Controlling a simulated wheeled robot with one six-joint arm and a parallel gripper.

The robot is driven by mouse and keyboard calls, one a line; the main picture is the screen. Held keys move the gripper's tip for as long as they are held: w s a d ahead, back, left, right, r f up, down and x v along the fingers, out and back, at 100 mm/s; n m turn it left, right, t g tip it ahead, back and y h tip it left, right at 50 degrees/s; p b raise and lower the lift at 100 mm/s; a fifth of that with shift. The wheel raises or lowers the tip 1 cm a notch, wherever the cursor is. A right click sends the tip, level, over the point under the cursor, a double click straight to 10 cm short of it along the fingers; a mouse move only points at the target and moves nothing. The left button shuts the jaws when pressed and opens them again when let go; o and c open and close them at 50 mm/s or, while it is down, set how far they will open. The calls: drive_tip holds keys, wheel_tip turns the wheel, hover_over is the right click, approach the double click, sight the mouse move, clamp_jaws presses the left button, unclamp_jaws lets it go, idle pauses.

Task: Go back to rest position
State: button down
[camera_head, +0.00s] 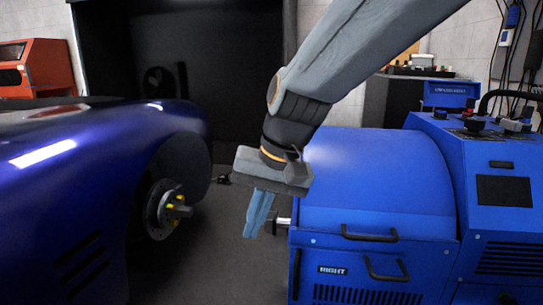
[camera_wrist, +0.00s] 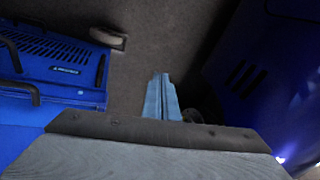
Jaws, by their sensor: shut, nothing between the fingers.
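My gripper (camera_head: 257,232) hangs from my arm in the middle of the head view, with its blue fingers pointing down and together. It is shut with nothing between the fingers. It is in the gap between a blue car and a blue dynamometer. In the wrist view, my gripper (camera_wrist: 162,78) points over the dark floor. The wheel hub (camera_head: 168,208) with yellow studs is to its left and apart from it. The dynamometer (camera_head: 375,190) is just to its right; its metal shaft (camera_head: 284,222) shows close beside the fingers.
The car body (camera_head: 70,190) fills the left side. A control console (camera_head: 490,190) with knobs stands at the far right. A red cabinet (camera_head: 38,66) is at the back left. Dark floor (camera_head: 215,265) is bare between car and dynamometer.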

drive_tip(key=s+d+f+n+g+h+b, duration=0.1)
drive_tip(key=s+f+n+b, duration=0.15)
drive_tip(key=s+f, duration=0.4)
drive_tip(key=s+d+f+n+h+b, duration=0.1)
drive_tip(key=s+f+n, duration=0.25)
drive_tip(key=s, duration=0.65)
drive_tip(key=d+r+m+p, duration=0.2)
drive_tip(key=d+r+p, duration=0.5)
drive_tip(key=p, duration=0.5)
drive_tip(key=d+r+m+h+p, duration=0.1)
drive_tip(key=d+r+m+p, duration=0.1)
drive_tip(key=d+r+p, duration=0.5)
drive_tip(key=d+r+m+p, duration=0.3)
drive_tip(key=d+r+p, duration=0.4)
drive_tip(key=r+p, duration=0.8)
drive_tip(key=p, duration=0.4)
drive_tip(key=shift+w+r, duration=0.15)
